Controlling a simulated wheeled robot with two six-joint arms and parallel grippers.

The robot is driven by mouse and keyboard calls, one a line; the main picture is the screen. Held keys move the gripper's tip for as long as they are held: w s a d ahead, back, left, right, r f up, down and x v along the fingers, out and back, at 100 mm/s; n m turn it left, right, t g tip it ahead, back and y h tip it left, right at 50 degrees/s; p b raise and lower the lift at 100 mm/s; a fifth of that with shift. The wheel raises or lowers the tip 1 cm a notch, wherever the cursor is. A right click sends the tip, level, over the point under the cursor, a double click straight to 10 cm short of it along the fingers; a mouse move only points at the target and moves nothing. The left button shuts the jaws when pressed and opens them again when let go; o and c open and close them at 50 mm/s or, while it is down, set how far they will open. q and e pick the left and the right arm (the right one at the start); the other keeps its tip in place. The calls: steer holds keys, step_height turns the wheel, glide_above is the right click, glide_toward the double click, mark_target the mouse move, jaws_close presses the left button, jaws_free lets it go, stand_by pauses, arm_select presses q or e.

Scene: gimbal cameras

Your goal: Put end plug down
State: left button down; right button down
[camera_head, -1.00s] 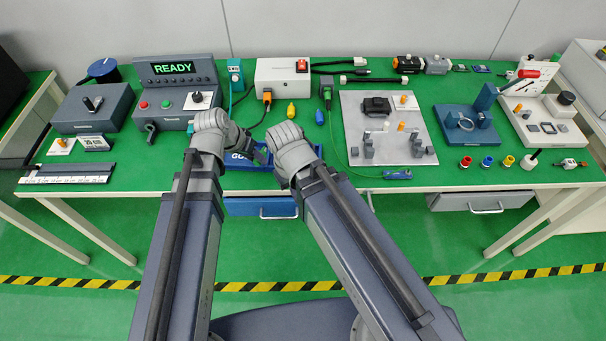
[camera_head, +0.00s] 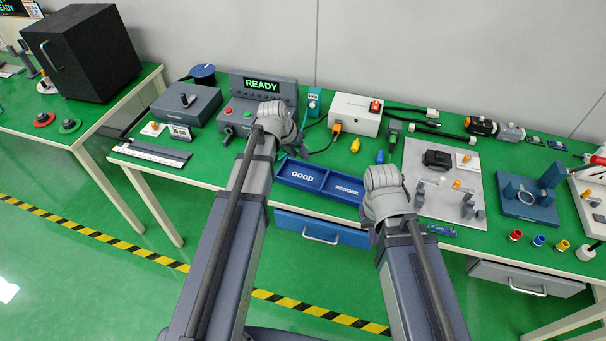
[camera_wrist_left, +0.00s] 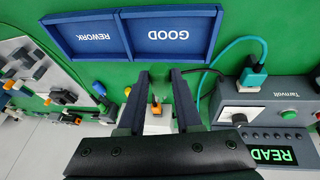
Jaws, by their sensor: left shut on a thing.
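My left gripper (camera_head: 306,147) is above the table, by the back left edge of the blue tray marked GOOD and REWORK (camera_head: 318,182). In the left wrist view its fingers (camera_wrist_left: 160,75) are close together around a small greyish thing that I can hardly make out, so I cannot tell its shape. The tray (camera_wrist_left: 131,52) lies clear in front of the fingers there, and both compartments look empty. My right gripper (camera_head: 374,236) is at the tray's right end; its fingers are mostly hidden by its own wrist.
A control box reading READY (camera_head: 262,85) stands behind my left wrist. A white box (camera_head: 352,113) with an orange connector (camera_head: 336,128) is behind the tray. A yellow plug (camera_head: 355,146) and blue plug (camera_head: 380,157) stand nearby. A grey fixture plate (camera_head: 440,165) is to the right.

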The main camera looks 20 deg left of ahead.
mark_target(302, 178)
arm_select(q)
steer(key=shift+f+b, duration=5)
steer(key=shift+f, duration=0.2)
steer(key=c, duration=1)
jaws_free()
steer(key=shift+c, duration=0.2)
steer(key=shift+o, duration=0.9)
steer(key=shift+r, duration=0.1)
